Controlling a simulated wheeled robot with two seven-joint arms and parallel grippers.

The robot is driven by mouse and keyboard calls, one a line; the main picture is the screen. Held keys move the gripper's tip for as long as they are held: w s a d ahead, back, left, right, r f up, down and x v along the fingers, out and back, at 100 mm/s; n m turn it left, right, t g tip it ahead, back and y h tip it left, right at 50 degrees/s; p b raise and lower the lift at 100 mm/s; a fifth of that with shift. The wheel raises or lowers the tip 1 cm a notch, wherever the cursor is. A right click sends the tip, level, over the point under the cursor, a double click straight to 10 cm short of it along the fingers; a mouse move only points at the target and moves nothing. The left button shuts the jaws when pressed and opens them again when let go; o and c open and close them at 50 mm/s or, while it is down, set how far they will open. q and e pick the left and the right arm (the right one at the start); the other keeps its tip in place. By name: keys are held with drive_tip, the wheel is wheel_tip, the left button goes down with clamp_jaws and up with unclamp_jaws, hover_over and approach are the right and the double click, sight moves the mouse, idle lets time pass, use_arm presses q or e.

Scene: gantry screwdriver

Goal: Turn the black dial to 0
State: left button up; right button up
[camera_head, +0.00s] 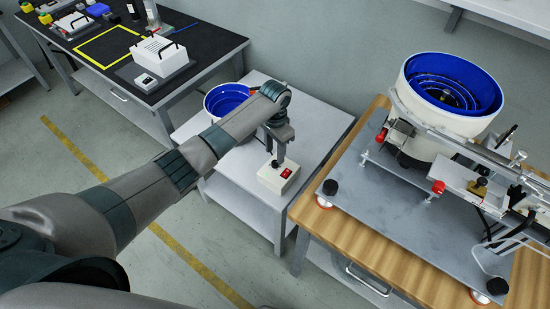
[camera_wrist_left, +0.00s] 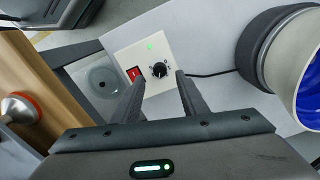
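The black dial (camera_wrist_left: 160,69) is a small round knob with a white mark, on the face of a cream control box (camera_wrist_left: 176,48). Beside it on the box are a red switch (camera_wrist_left: 134,73) and a lit green lamp (camera_wrist_left: 150,45). In the head view the control box (camera_head: 272,181) sits near the front of a white table, its red switch (camera_head: 286,173) facing up. My left gripper (camera_wrist_left: 160,78) is open, its two fingers apart on either side of the dial in the picture; contact cannot be told. The dial's scale is too small to read. My right gripper is not in view.
A blue-lined bowl (camera_head: 222,99) stands behind the box on the white table (camera_head: 321,121). A wooden bench (camera_head: 324,236) with a large bowl feeder (camera_head: 421,108) and metal plate stands to the right. A black-topped table (camera_head: 207,42) is at the back left.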

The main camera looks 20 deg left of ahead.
sight(275, 162)
use_arm(q)
drive_tip(key=shift+f, duration=2.45)
drive_tip(key=shift+c, duration=0.4)
clamp_jaws()
